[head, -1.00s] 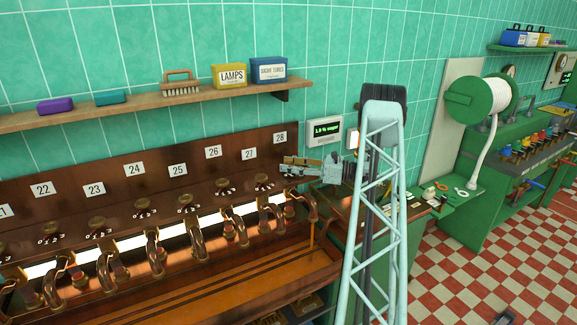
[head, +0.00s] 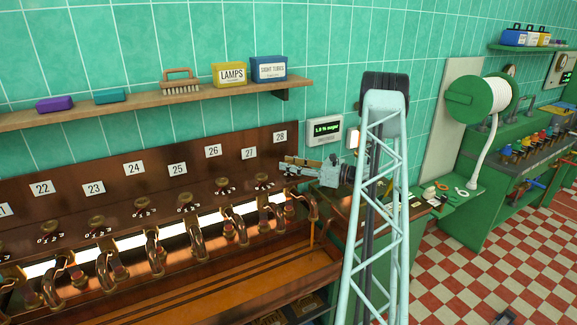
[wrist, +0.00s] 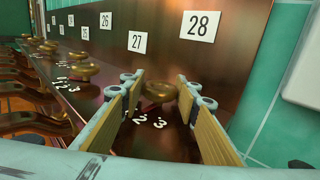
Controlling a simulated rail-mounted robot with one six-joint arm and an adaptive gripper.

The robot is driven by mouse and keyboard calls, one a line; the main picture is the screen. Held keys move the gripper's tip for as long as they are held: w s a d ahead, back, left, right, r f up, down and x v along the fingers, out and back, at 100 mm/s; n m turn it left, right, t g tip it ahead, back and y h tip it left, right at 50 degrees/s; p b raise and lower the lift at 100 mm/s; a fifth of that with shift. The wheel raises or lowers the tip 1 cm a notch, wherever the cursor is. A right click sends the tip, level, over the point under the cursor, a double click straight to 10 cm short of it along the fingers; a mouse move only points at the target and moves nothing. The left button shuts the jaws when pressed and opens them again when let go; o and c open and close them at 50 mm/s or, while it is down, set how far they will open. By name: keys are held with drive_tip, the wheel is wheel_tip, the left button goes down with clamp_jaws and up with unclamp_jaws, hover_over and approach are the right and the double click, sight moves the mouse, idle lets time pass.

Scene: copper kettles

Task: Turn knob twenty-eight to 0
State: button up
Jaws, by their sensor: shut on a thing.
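Knob twenty-eight (wrist: 157,92) is a round brass knob on the dark brown panel, below and left of the white 28 label (wrist: 200,26) in the wrist view. My gripper (wrist: 160,82) has its two tan-padded fingers on either side of it, shut on it. The printed 2 and 3 show between the fingers; the rest of its scale is hidden, and I cannot read where the knob points. In the head view my gripper (head: 288,168) reaches in from the right under the 28 label (head: 280,137) and hides the knob.
Knob twenty-seven (head: 263,178) stands close to the left, with more knobs along the panel. Copper pipes (head: 275,205) curve below. A wall display (head: 325,130) is just above my gripper. A wooden shelf (head: 140,103) with boxes runs higher up.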

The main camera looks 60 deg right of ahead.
drive_tip(key=shift+f+m+h+b, duration=0.1)
drive_tip(key=shift+m+h+b, duration=1.1)
drive_tip(key=shift+h, duration=0.9)
drive_tip(key=shift+m+h+b, duration=0.8)
drive_tip(key=shift+m+h, duration=0.7)
drive_tip(key=shift+h, duration=0.6)
drive_tip(key=shift+m+g+h+b, duration=0.55)
drive_tip(key=shift+m+h+b, duration=0.45)
drive_tip(key=shift+h, duration=0.4)
drive_tip(key=shift+m+g+h+b, duration=0.55)
drive_tip(key=shift+m+h+b, duration=0.4)
drive_tip(key=shift+h, duration=0.45)
drive_tip(key=shift+d+m+g+h+b, duration=0.1)
drive_tip(key=shift+m+g+h+b, duration=0.4)
drive_tip(key=shift+m+h+b, duration=0.15)
drive_tip(key=o, duration=0.9)
drive_tip(key=shift+s, duration=0.15)
drive_tip(key=shift+v, duration=5.95)
drive_tip(key=shift+w, duration=0.2)
